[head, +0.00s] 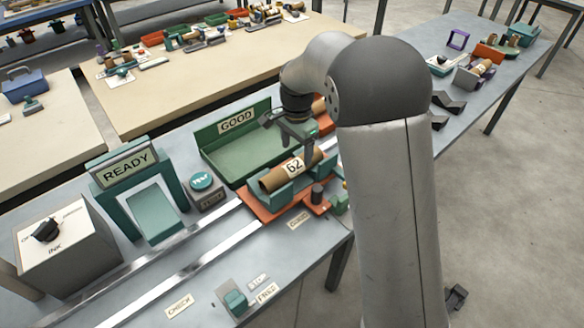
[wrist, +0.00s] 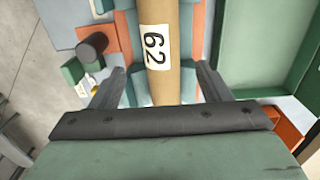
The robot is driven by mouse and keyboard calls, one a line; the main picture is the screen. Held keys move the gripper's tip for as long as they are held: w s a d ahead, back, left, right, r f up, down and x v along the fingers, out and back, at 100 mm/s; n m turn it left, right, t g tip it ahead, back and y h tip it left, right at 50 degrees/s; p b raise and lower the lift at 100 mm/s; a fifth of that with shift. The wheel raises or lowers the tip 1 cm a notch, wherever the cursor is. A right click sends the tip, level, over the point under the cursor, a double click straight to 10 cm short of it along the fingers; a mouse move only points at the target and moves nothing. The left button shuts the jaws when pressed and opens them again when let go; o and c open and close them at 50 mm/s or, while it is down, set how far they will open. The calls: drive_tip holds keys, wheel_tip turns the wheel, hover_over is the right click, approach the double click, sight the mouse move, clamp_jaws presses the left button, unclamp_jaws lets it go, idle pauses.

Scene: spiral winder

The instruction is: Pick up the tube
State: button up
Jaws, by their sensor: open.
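The brown tube (head: 278,179) with a white label reading 62 lies in green cradle supports on an orange carriage (head: 258,206) in the head view. In the wrist view the tube (wrist: 183,62) runs up from between the fingers, its label facing the camera. My gripper (head: 296,143) is above the tube, pointing down. In the wrist view my gripper (wrist: 155,90) is open, with one dark finger on each side of the tube. I cannot tell whether either finger touches it. My arm hides part of the area to the right.
The green GOOD tray (head: 232,160) stands just behind the carriage. Rails (head: 180,240) run left toward the green READY gate (head: 130,172) and the INK box (head: 62,245). A dark knob (wrist: 92,47) stands beside the cradle.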

sight(294, 162)
drive_tip(key=shift+s+a+f+p, duration=0.15)
drive_tip(key=shift+f+p, duration=0.2)
drive_tip(key=shift+f, duration=1.2)
drive_tip(key=shift+w+a+f+p, duration=0.1)
drive_tip(key=shift+f+p, duration=0.2)
drive_tip(key=shift+f, duration=1.2)
drive_tip(key=c, duration=1.1)
